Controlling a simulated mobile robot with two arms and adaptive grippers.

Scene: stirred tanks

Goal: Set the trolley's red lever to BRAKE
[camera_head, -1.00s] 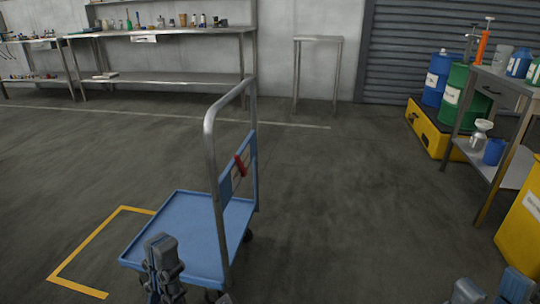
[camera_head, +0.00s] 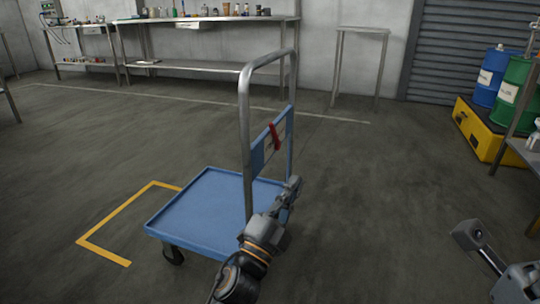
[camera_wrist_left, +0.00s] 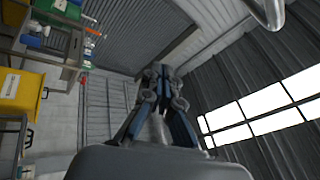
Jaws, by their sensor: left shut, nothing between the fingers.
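The blue trolley (camera_head: 205,215) stands on the floor with a grey tubular handle (camera_head: 245,110). Its red lever (camera_head: 275,137) sits on the blue panel (camera_head: 258,158) between the handle posts, slightly tilted. Any lettering beside it is too small to read. My left gripper (camera_head: 293,186) is shut and empty, below the lever and overlapping the lower handle in the picture; I cannot tell if it touches. In the left wrist view its fingers (camera_wrist_left: 163,82) are together, and a curved metal tube (camera_wrist_left: 270,12) shows at top right. Part of my right arm shows at lower right; its jaw state is unclear.
A yellow floor marking (camera_head: 105,248) lies left of the trolley. A workbench (camera_head: 215,64) and a small stand (camera_head: 362,31) are along the back wall. Blue and green drums stand on a yellow pallet (camera_head: 480,132) at right. Floor right of the trolley is clear.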

